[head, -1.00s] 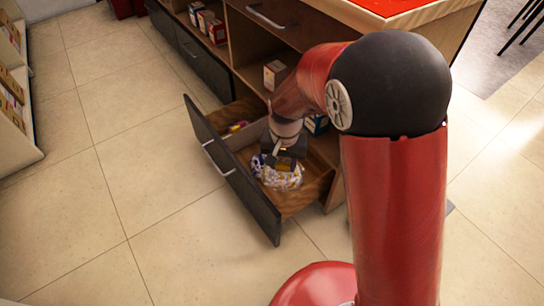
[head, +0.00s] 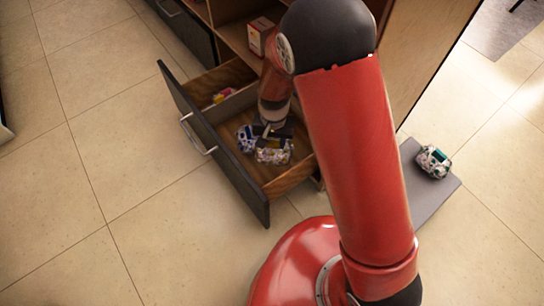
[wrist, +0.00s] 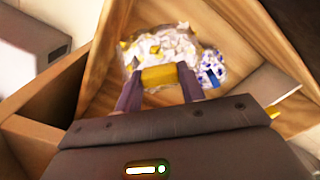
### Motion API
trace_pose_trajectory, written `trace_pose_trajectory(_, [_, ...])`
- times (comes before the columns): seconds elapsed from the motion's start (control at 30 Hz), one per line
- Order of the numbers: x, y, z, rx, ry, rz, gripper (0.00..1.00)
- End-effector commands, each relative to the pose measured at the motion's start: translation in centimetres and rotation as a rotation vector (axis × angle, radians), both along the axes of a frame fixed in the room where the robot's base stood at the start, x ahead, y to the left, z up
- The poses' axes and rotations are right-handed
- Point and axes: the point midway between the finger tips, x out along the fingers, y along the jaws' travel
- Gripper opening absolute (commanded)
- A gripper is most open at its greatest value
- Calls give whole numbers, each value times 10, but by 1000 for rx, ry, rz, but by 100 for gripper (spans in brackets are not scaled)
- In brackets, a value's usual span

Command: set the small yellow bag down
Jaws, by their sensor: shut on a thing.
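My gripper (wrist: 159,73) points down into the open drawer, with its fingers on both sides of a small yellow bag (wrist: 161,78). Only a yellow part of the bag shows between the fingers. A crumpled white bag with yellow patches (wrist: 158,47) lies just beyond the fingertips; I cannot tell whether the yellow bag touches it. A blue-and-white bag (wrist: 210,70) lies to its right. In the head view my gripper (head: 265,132) is low inside the drawer (head: 224,162), over the patterned bags, and the arm partly hides it.
The drawer has a dark front and a divider; small colourful items (head: 222,95) lie in its far compartment. A box (head: 260,36) stands on the shelf above. The tiled floor at left is clear.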

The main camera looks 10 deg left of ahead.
Motion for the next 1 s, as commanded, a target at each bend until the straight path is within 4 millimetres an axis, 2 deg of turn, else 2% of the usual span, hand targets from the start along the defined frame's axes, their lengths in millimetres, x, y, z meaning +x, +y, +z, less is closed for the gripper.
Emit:
trace_pose_trajectory(0.03, [-1,-1,-18,-3,4,0,4])
trace_pose_trajectory(0.1, [-1,-1,-35,-2,4,-2,4])
trace_pose_trajectory(0.23, [0,0,-58,0,1,-1,4])
trace_pose_trajectory(0.47, [0,0,-74,1,0,0,4])
trace_pose_trajectory(0.73, [0,0,-111,0,2,-1,4])
trace_pose_trajectory(1.0, [0,0,-112,1,-1,0,4])
